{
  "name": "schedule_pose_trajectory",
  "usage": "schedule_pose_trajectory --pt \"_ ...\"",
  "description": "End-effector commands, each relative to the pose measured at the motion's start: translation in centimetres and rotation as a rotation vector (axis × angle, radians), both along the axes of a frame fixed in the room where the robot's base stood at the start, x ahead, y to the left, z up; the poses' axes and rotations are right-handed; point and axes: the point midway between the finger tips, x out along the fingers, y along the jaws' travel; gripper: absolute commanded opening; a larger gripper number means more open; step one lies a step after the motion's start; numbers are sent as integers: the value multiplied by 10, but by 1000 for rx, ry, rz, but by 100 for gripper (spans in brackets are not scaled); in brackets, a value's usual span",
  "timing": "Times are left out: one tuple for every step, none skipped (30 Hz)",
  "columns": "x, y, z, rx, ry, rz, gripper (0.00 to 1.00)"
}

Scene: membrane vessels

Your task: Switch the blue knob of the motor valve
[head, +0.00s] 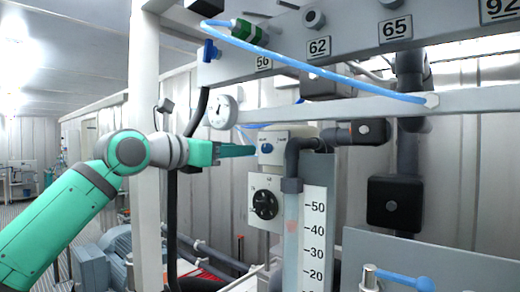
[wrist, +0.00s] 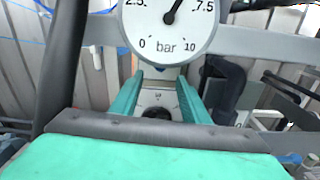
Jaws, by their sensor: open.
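The motor valve (head: 287,137) is a light box with a small round blue knob (head: 267,148) on its front, right of centre in the head view. My gripper (head: 253,150) reaches in from the left, its teal fingertips just left of the blue knob; I cannot tell whether they touch the box. In the wrist view my gripper (wrist: 160,78) has its two fingers spread, with no object held between them. Between the fingers shows a pale box front with a dark round part (wrist: 156,112). I cannot make out the blue knob there.
A pressure gauge (wrist: 170,22) fills the top of the wrist view. A box with a black dial (head: 265,203) sits below the motor valve. A grey pipe (head: 292,165) runs close on its right. A blue hose (head: 330,75) crosses above. A white post (head: 145,170) stands behind my arm.

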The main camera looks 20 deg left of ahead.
Motion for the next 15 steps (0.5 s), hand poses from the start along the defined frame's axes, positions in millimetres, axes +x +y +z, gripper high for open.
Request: schedule_pose_trajectory --pt "8 -5 0 0 0 -3 42" --pt "13 -6 0 1 0 -2 42" --pt "19 -9 1 0 -1 -3 42" --pt "25 -11 1 0 -1 -3 42" --pt "30 -12 1 -1 -2 -3 42" --pt "37 -15 0 -2 -1 -3 42" --pt "42 -17 0 -1 0 -4 42" --pt "47 -18 0 -1 0 -3 42" --pt "53 -21 0 -2 -1 -4 42" --pt "57 -23 0 -2 -1 -3 42" --pt "61 -24 0 -2 -1 -2 42" --pt "66 -26 1 -2 -1 -3 42" --pt "70 -27 1 -2 -1 -3 42" --pt "73 -28 1 -2 -1 -2 42" --pt "77 -29 1 -2 -1 -2 42"
